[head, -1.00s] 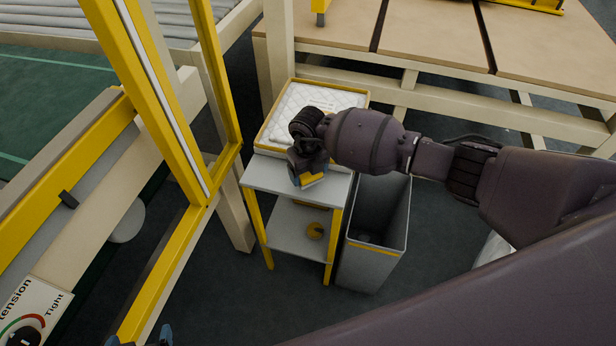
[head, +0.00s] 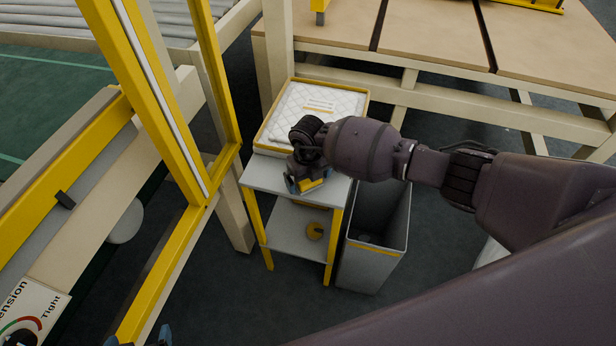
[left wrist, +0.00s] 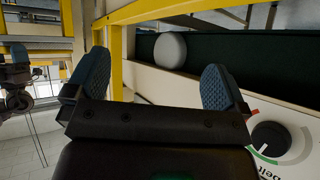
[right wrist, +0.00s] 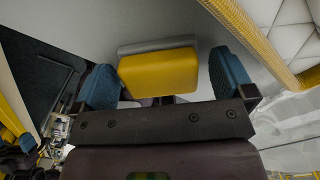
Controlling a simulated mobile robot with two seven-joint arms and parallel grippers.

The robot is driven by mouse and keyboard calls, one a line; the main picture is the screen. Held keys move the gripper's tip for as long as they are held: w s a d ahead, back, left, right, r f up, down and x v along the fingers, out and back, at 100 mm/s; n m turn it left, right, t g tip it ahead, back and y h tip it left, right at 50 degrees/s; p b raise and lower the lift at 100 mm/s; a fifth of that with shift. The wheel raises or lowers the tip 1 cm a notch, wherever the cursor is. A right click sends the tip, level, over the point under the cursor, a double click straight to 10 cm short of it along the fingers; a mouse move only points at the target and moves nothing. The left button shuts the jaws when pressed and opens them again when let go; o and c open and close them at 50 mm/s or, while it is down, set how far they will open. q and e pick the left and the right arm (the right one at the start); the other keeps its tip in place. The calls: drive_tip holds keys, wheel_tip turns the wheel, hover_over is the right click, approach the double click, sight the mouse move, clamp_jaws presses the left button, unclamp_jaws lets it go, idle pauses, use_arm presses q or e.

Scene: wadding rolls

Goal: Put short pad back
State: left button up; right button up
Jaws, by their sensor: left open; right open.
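My right gripper (head: 308,184) is open above the front of a small grey table (head: 262,176). A yellow block with a grey edge (right wrist: 160,72) lies between its blue fingers in the right wrist view, and the fingers stand apart from its sides. I cannot tell for sure whether this block is the short pad. A white quilted pad with a printed label (head: 320,102) lies in a yellow-edged tray (head: 274,118) at the back of the table. My left gripper (left wrist: 150,85) is open and empty by the yellow frame; its fingertips show at the head view's bottom edge.
A tall grey open bin (head: 372,262) stands right of the table. A small yellow round object (head: 315,231) is on the table's lower shelf (head: 290,238). A yellow frame (head: 165,110) rises at left, with a dial panel (head: 40,300) below. A wooden-topped bench (head: 430,40) is behind.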

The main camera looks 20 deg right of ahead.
wheel_tip(320, 180, up, 12)
drive_tip(key=p, duration=0.2)
drive_tip(key=s+a+r+m+t+y, duration=0.25)
drive_tip(key=s+a+m+y, duration=0.45)
drive_tip(key=s+a+y, duration=0.7)
drive_tip(key=d+f+m+t+h, duration=0.3)
drive_tip(key=d+m+t+h, duration=0.3)
drive_tip(key=d+m+t, duration=1.1)
drive_tip(key=s+d+f+m+g+h, duration=0.4)
drive_tip(key=s+f+m, duration=0.1)
drive_tip(key=s+m, duration=0.1)
drive_tip(key=s+d+f+m+g+h, duration=0.3)
drive_tip(key=s+f+m+g+h, duration=0.1)
drive_tip(key=s+m, duration=0.3)
drive_tip(key=shift+s+d+f, duration=0.25)
drive_tip(key=shift+d+f, duration=0.1)
drive_tip(key=shift+f, duration=0.15)
